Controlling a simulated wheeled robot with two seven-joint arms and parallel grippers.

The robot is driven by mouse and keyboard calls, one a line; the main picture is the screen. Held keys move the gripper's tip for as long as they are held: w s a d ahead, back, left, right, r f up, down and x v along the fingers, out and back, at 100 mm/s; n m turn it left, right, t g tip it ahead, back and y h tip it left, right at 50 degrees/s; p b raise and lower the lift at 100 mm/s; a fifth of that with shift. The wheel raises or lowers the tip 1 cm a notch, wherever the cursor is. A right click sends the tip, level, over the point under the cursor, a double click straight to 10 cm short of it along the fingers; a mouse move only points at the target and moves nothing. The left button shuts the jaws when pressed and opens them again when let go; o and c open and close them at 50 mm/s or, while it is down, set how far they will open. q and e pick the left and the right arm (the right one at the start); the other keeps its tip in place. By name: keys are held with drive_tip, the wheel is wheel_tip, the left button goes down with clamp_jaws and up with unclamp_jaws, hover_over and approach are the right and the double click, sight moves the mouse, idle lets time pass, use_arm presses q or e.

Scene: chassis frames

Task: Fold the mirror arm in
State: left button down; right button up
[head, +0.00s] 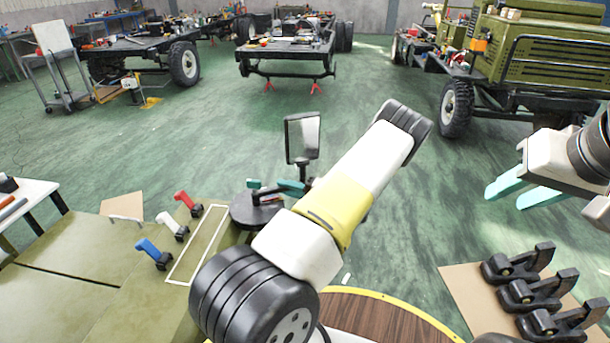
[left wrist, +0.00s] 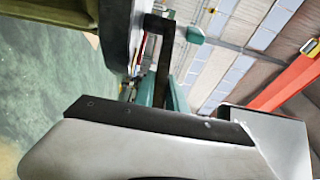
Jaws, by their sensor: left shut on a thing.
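The mirror (head: 303,137) stands upright in a black frame, beyond the olive chassis panel, in the middle of the head view. A dark bar, the mirror arm (left wrist: 162,58), runs between teal fingers in the left wrist view. My left gripper (head: 275,187) is shut on the mirror arm just below the mirror. My own arm's white and yellow links hide part of the gripper and the mirror arm's lower end. A round black disc (head: 247,214) lies under the fingers. My right gripper (head: 520,192) is open and empty at the right, over bare floor.
Red (head: 187,202), white (head: 172,226) and blue (head: 153,252) levers stand on the olive panel (head: 85,260). Several black clamp-like parts (head: 530,290) lie on cardboard at the lower right. A round wooden platform (head: 385,318) is at the bottom. Vehicle chassis stand far back; the green floor between is clear.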

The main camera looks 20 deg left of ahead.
use_arm(q)
drive_tip(key=shift+d, duration=0.1)
idle(0.8)
drive_tip(key=shift+s+d+m+t+h, duration=0.1)
drive_tip(key=shift+s+d+m+t, duration=0.25)
drive_tip(key=shift+t, duration=0.35)
drive_tip(key=shift+s+d+m+t+h, duration=0.1)
drive_tip(key=shift+s+m+t, duration=0.2)
drive_tip(key=shift+m+t, duration=0.35)
drive_tip(key=shift+s+d+m+t+h, duration=0.1)
drive_tip(key=shift+s+d+m+t, duration=0.25)
drive_tip(key=shift+t, duration=0.4)
drive_tip(key=shift+s+d+f+m+t+h, duration=0.15)
drive_tip(key=shift+s+m+t+h, duration=0.25)
drive_tip(key=shift+m+t, duration=0.35)
drive_tip(key=shift+s+d+r+m+t+h, duration=0.1)
drive_tip(key=shift+s+m+t+h, duration=0.35)
drive_tip(key=shift+t, duration=0.45)
drive_tip(key=shift+s+d+f+m+t+h, duration=0.15)
drive_tip(key=shift+s+m+t+h, duration=0.1)
drive_tip(key=shift+s+m+t, duration=0.45)
drive_tip(key=shift+w+r, duration=0.1)
drive_tip(key=shift+w, duration=0.05)
drive_tip(key=c, duration=1.4)
unclamp_jaws()
drive_tip(key=shift+o, duration=0.2)
approach(279, 191)
drive_tip(key=shift+v, duration=1.1)
